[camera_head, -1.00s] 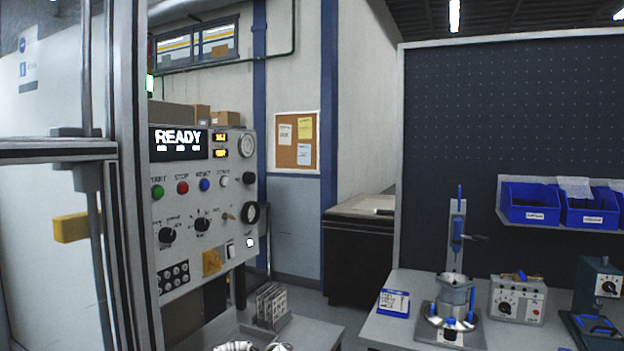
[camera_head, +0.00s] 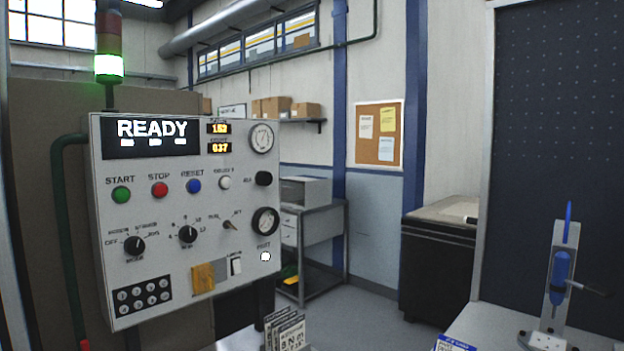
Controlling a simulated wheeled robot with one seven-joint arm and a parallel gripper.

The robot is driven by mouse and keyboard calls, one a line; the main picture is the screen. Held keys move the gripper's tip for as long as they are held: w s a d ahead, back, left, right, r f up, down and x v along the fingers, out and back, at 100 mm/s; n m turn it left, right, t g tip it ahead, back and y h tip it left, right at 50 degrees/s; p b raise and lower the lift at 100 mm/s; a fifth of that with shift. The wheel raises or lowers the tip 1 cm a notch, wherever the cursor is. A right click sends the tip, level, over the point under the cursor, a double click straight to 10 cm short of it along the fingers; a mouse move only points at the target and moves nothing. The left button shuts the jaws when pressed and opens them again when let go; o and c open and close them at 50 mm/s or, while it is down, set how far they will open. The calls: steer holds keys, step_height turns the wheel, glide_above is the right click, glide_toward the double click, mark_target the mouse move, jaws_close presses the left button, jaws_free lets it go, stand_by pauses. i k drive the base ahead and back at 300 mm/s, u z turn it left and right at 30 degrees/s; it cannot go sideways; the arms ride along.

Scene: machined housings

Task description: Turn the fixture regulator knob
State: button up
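A light grey control panel (camera_head: 150,260) fills the left of the head view, facing me at an angle. It bears a black knob (camera_head: 134,245) at lower left, a second black knob (camera_head: 187,234) with a scale to its right, and a small selector (camera_head: 230,225). Another black knob (camera_head: 264,178) sits at the right edge between the upper gauge (camera_head: 262,138) and the black-rimmed lower gauge (camera_head: 265,221). The small labels are too blurred for me to tell which knob is the fixture regulator. My gripper is not in view.
The panel display (camera_head: 152,136) reads READY, above green, red and blue buttons. A stack lamp (camera_head: 109,66) glows green. A worktable (camera_head: 490,325) with a blue-handled fixture (camera_head: 561,270) is at lower right. A dark cabinet (camera_head: 437,265) stands behind; grey floor shows between.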

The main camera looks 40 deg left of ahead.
mark_target(263, 178)
steer(key=u, duration=0.8)
steer(key=i, duration=0.75)
steer(key=u, duration=0.9)
